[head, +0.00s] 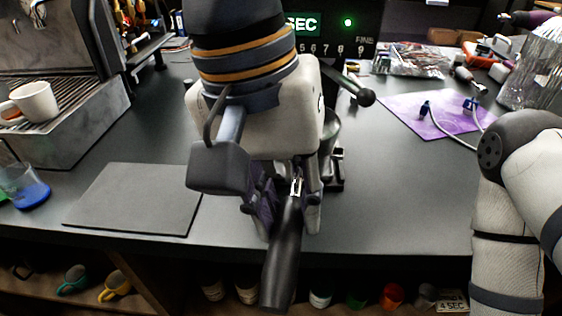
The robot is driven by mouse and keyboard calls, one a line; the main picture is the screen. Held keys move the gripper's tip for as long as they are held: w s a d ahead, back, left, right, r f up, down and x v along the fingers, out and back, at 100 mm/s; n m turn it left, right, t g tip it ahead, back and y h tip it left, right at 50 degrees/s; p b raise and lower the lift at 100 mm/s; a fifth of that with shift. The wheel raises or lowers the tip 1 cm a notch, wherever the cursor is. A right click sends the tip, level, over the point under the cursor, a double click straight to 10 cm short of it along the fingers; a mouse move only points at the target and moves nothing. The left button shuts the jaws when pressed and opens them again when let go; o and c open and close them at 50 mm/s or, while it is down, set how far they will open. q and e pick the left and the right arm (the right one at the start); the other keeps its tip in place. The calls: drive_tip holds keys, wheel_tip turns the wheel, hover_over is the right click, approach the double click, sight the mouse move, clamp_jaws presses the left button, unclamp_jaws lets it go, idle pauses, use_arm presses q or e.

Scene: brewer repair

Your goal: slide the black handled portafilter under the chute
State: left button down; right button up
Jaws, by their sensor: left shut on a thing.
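The portafilter's black handle (283,262) points toward me over the front edge of the counter. My left gripper (284,204) is shut on the handle near its metal neck. The portafilter's head is hidden behind my left gripper and wrist. A black machine with a green lit display (303,24) and a row of numbers stands behind my left arm. The chute is not visible; my arm covers the middle of that machine. Part of its dark base shows just right of my gripper.
A flat grey mat (137,198) lies at front left. An espresso machine with a white cup (33,101) on its grate and a blue-bottomed glass (24,187) are at far left. A purple mat (432,112) with cables lies at right. The counter right of my gripper is clear.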

use_arm(q)
drive_tip(key=shift+w+a+f, duration=0.15)
drive_tip(key=shift+w+f, duration=0.1)
drive_tip(key=shift+w, duration=0.2)
drive_tip(key=shift+w+f, duration=0.45)
drive_tip(key=shift+w, duration=0.35)
drive_tip(key=shift+w+f, duration=0.45)
drive_tip(key=shift+w, duration=0.35)
drive_tip(key=shift+w+f, duration=0.15)
drive_tip(key=shift+w, duration=1.1)
drive_tip(key=shift+w+f, duration=0.1)
drive_tip(key=shift+w, duration=1.45)
drive_tip(key=shift+w+f, duration=0.1)
drive_tip(key=shift+f, duration=0.25)
drive_tip(key=c, duration=1.2)
unclamp_jaws()
drive_tip(key=shift+c, duration=0.2)
